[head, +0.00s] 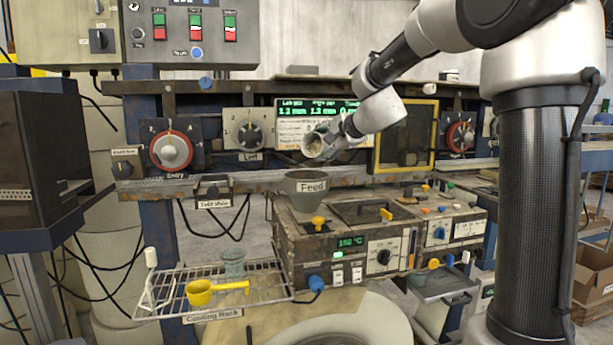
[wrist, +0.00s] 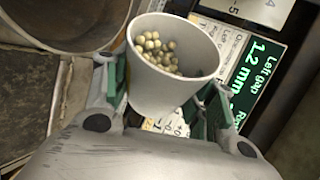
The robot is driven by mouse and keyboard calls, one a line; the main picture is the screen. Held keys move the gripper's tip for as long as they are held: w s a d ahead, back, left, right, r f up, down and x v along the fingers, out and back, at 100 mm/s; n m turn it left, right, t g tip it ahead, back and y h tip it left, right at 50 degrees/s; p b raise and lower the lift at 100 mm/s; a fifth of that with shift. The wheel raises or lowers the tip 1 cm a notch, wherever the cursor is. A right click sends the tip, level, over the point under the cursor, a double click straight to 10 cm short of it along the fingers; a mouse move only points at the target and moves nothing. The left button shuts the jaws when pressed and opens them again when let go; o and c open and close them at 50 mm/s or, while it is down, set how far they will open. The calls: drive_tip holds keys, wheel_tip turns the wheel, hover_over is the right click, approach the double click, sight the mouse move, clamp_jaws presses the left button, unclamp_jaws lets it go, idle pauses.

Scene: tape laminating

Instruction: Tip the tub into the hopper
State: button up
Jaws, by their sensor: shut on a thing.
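The tub (wrist: 172,95) is a light grey cup with several small tan pellets (wrist: 165,52) inside its mouth. My gripper (wrist: 168,100) is shut on the tub, its green-padded fingers on either side of it. In the head view my gripper (head: 338,138) holds the tub (head: 314,146) tilted, its mouth facing left, above and slightly right of the hopper. The hopper (head: 306,188) is a grey funnel labelled "Feed" on top of the machine. In the wrist view a wide round rim, likely the hopper (wrist: 62,40), shows at the upper left. The hopper's inside is hidden in the head view.
The machine (head: 345,250) under the hopper has yellow knobs and a 150 °C display. A wire cooling rack (head: 215,285) to the left holds a yellow scoop (head: 204,292) and a clear cup (head: 233,264). Dials and a lit display (head: 290,113) stand behind the tub.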

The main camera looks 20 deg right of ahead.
sight(322, 142)
drive_tip(key=shift+s+a, duration=0.15)
drive_tip(key=shift+s+a+f+n+t+h, duration=0.15)
drive_tip(key=shift+f+n+t+h, duration=0.2)
drive_tip(key=shift+n+t, duration=0.2)
idle(0.6)
drive_tip(key=shift+s+a+r+n+t+h+p, duration=0.25)
drive_tip(key=shift+s+a+r+n+t, duration=0.15)
drive_tip(key=shift+n+t, duration=0.4)
drive_tip(key=shift+s+a+r+n+t+h+p, duration=0.2)
drive_tip(key=shift+s+a+r+n+t, duration=0.25)
drive_tip(key=shift+n, duration=0.5)
idle(2.8)
drive_tip(key=shift+w, duration=0.2)
drive_tip(key=shift+w+d+f+m+g, duration=0.2)
drive_tip(key=shift+w+d+m+g, duration=0.15)
drive_tip(key=shift+m, duration=0.25)
drive_tip(key=shift+f+g, duration=0.15)
drive_tip(key=shift+g, duration=0.1)
drive_tip(key=shift+d+m+y, duration=0.1)
drive_tip(key=shift+m+y, duration=0.2)
